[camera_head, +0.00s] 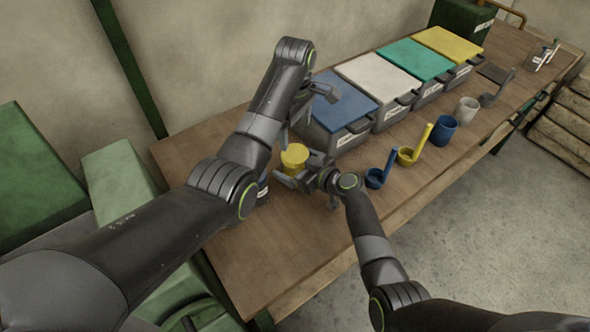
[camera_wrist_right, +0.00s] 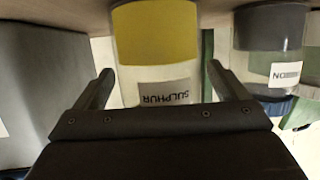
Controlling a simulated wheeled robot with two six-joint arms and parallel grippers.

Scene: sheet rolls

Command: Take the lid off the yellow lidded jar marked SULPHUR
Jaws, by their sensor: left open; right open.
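The SULPHUR jar (camera_wrist_right: 155,75) fills the middle of the right wrist view, which shows it upside down. It has yellow contents and a white label; its lid end is hidden behind my gripper. In the head view its yellow lid (camera_head: 294,155) shows on top, and the jar stands on the table. My right gripper (camera_head: 292,170) is open, low beside the jar, with a finger on each side; I cannot tell whether they touch it. My left gripper (camera_head: 312,108) is open and empty, above and behind the jar near the blue-lidded bin.
Another jar (camera_wrist_right: 268,45) with dark contents and a blue lid stands close by. Bins with blue (camera_head: 342,99), white, green and yellow lids line the back of the wooden table (camera_head: 275,255). Scoops and cups (camera_head: 445,130) stand in front of them. The near table edge is clear.

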